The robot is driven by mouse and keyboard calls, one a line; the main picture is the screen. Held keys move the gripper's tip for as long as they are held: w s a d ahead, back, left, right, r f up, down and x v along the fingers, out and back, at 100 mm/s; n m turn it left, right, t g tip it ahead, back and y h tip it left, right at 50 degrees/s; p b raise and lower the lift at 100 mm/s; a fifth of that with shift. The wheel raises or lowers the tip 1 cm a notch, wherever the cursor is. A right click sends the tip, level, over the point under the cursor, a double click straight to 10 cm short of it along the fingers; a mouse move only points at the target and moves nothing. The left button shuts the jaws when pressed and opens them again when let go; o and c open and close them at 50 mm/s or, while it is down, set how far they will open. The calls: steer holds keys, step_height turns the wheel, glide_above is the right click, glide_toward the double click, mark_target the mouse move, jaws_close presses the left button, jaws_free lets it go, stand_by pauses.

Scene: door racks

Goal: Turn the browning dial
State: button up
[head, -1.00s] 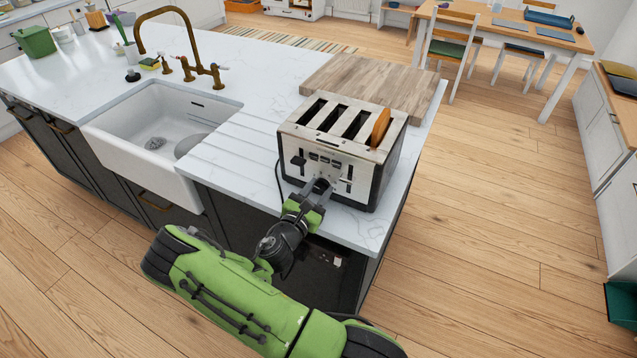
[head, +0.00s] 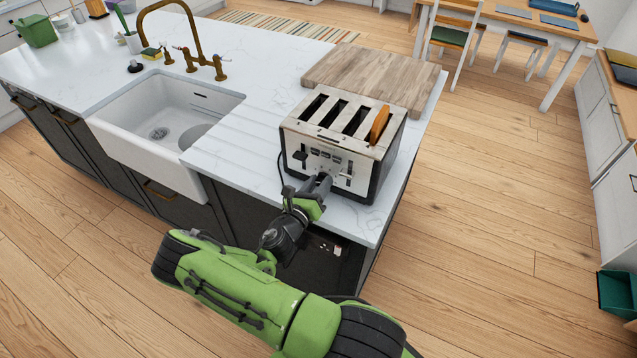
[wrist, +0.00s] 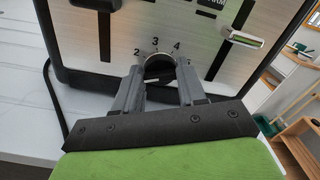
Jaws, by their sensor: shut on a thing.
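The toaster (head: 341,140) is a silver four-slot one with black sides, standing on the white counter; a slice of toast (head: 380,124) sticks up from its right slot. In the wrist view the browning dial (wrist: 158,68) is a dark round knob with the numbers 2, 3 and 4 above it. My gripper (wrist: 160,78) has its two fingers on either side of the dial, shut on it. The fingertips hide the dial's sides. In the head view my gripper (head: 318,182) reaches the toaster's front low down and covers the dial.
A lever (wrist: 240,42) with a pale tip is right of the dial, and a dark lever (wrist: 97,5) is upper left. A wooden board (head: 375,78) lies behind the toaster. The sink (head: 165,135) is to the left. The counter's front edge runs below my gripper.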

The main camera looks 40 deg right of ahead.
steer(key=shift+f, duration=0.1)
steer(key=o, duration=1.1)
steer(key=shift+c, duration=0.2)
steer(key=b+v, duration=0.1)
steer(key=v, duration=1.4)
steer(key=shift+a, duration=0.4)
steer(key=shift+s, duration=0.15)
